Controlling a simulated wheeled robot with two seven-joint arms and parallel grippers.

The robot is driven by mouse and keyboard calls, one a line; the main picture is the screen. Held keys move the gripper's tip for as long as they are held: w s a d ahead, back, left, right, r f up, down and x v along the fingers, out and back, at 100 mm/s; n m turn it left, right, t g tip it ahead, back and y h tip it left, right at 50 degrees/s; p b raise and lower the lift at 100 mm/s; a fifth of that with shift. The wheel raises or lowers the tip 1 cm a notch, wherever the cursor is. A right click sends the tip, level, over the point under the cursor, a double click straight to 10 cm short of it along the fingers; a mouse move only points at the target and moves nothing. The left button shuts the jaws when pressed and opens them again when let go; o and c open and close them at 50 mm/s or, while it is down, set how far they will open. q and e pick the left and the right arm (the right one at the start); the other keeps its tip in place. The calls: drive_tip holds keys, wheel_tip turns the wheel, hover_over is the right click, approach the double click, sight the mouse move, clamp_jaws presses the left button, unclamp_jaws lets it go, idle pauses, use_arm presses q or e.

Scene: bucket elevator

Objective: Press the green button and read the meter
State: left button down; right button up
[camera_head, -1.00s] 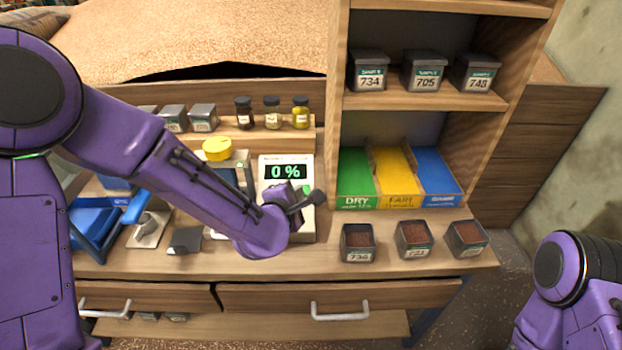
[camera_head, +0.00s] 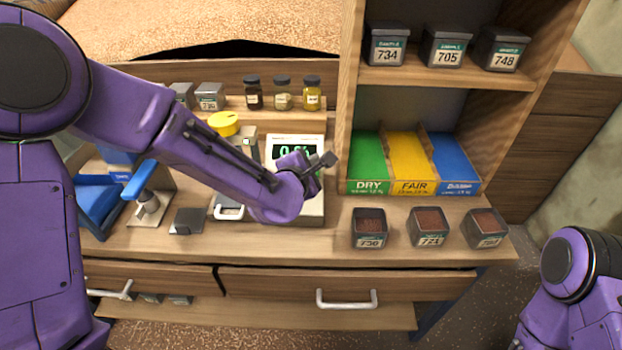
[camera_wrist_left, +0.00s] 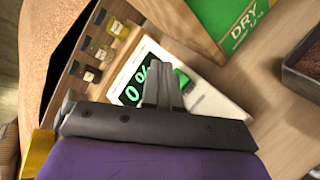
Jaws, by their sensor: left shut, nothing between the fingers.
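The meter (camera_head: 311,206) is a pale box on the bench with a dark display of green digits, partly hidden by my left gripper in the head view. In the left wrist view the meter (camera_wrist_left: 207,98) shows "0 %" on its display (camera_wrist_left: 132,90). The green button (camera_wrist_left: 182,78) shows beside my left fingers, partly covered by them. My left gripper (camera_head: 326,162) is shut and empty, over the meter's face; its fingers also show in the left wrist view (camera_wrist_left: 160,70). I cannot tell whether the fingertips touch the button. My right gripper is out of view.
Three open sample boxes (camera_head: 430,227) stand on the bench at right. Green DRY (camera_head: 367,165), yellow FAIR (camera_head: 408,165) and blue (camera_head: 452,165) bins sit behind them. Closed boxes (camera_head: 443,46) stand on the shelf above. Jars (camera_head: 282,94) line the back ledge. A blue device (camera_head: 100,200) stands at left.

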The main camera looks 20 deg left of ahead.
use_arm(q)
drive_tip(key=shift+w+a+f+b, duration=0.1)
drive_tip(key=shift+w+f+b, duration=0.3)
drive_tip(key=shift+f, duration=0.35)
drive_tip(key=shift+w+a+f+b, duration=0.1)
drive_tip(key=shift+w+f+b, duration=0.25)
drive_tip(key=shift+f, duration=0.4)
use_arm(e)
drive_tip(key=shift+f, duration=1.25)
use_arm(q)
drive_tip(key=shift+w+f+b, duration=0.15)
drive_tip(key=shift+f+b, duration=0.15)
drive_tip(key=shift+f, duration=0.05)
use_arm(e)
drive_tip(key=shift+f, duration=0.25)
